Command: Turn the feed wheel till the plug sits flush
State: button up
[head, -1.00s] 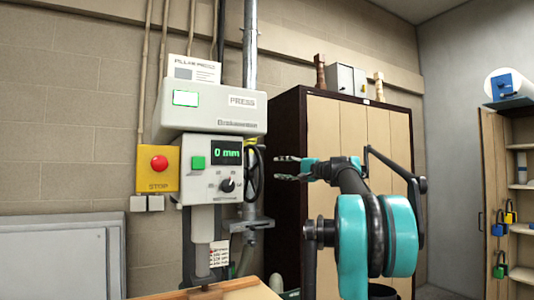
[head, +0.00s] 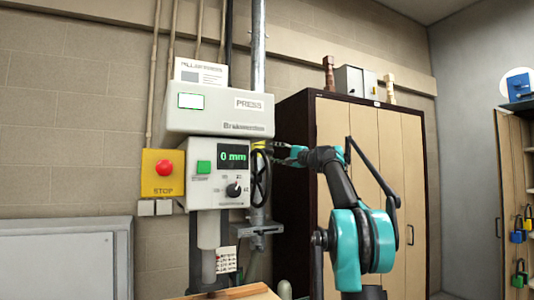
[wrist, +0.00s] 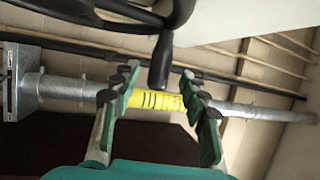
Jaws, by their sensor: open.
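The feed wheel (head: 262,178) is a black handwheel on the right side of the grey press (head: 218,122). My gripper (head: 273,153) is open beside the wheel's upper right edge. In the wrist view, the wheel's black rim and handle (wrist: 160,62) reach down from the top, and the handle's end lies between the spread fingers of my gripper (wrist: 158,78). I cannot tell whether the fingers touch it. The press display (head: 233,156) reads 0 mm. I cannot make out the plug in either view.
A metal pipe (wrist: 250,113) with a yellow band (wrist: 158,100) runs behind the fingers. A red stop button (head: 165,168) on a yellow box is left of the press. A dark-framed cabinet (head: 293,200) stands behind my arm. A wooden bench edge (head: 235,292) is below.

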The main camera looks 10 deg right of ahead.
aim_at(269, 152)
jog(key=shift+x, duration=2.25)
jog(key=shift+c, duration=0.6)
grip_shut()
